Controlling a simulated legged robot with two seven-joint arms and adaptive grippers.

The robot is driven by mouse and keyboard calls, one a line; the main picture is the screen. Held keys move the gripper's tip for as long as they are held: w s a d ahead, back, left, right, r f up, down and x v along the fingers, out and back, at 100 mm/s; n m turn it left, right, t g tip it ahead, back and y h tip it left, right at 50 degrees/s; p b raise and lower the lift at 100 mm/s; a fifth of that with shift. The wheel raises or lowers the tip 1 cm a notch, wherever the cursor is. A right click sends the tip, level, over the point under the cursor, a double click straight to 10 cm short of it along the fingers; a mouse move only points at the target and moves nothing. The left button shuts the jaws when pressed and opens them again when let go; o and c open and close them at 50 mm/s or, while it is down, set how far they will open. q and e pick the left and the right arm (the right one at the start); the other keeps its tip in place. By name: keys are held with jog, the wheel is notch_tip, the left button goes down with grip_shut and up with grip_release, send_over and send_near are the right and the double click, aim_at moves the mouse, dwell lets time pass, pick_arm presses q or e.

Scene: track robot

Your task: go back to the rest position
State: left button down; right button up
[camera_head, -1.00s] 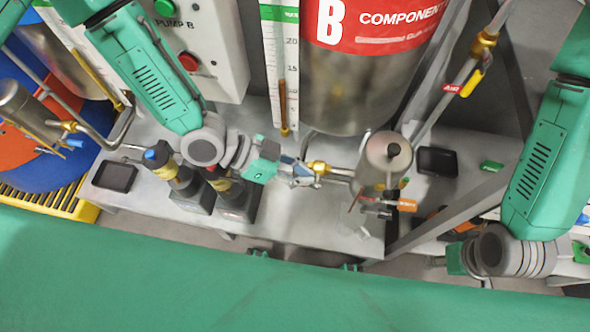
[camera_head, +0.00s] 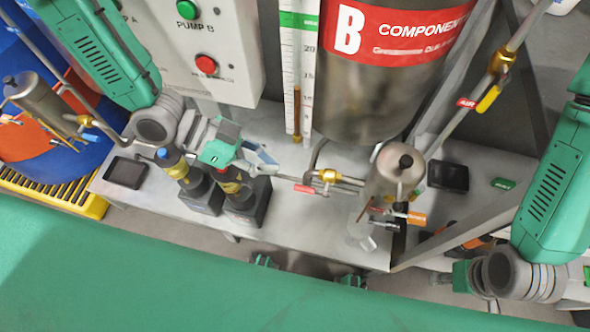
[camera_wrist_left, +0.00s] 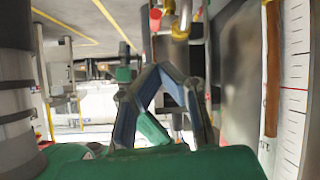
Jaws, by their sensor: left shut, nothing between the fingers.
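My left gripper (camera_head: 270,162) is shut and empty. In the head view it is over the metal bench, above and right of the black-and-yellow pump fittings (camera_head: 235,182). It is left of the brass valve (camera_head: 328,176) with the red handle (camera_head: 304,189), with a gap between them. In the left wrist view its two fingers (camera_wrist_left: 165,72) come together at the tips, with nothing between them.
The metal bench (camera_head: 310,238) carries a steel cup (camera_head: 392,175) with an orange-handled valve (camera_head: 416,218). The component B tank (camera_head: 365,85), a level scale (camera_head: 299,70) and the pump control box (camera_head: 218,50) stand behind. A slanted air pipe (camera_head: 458,117) is on the right.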

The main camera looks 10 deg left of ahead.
pick_arm(q)
jog(key=shift+v, duration=1.05)
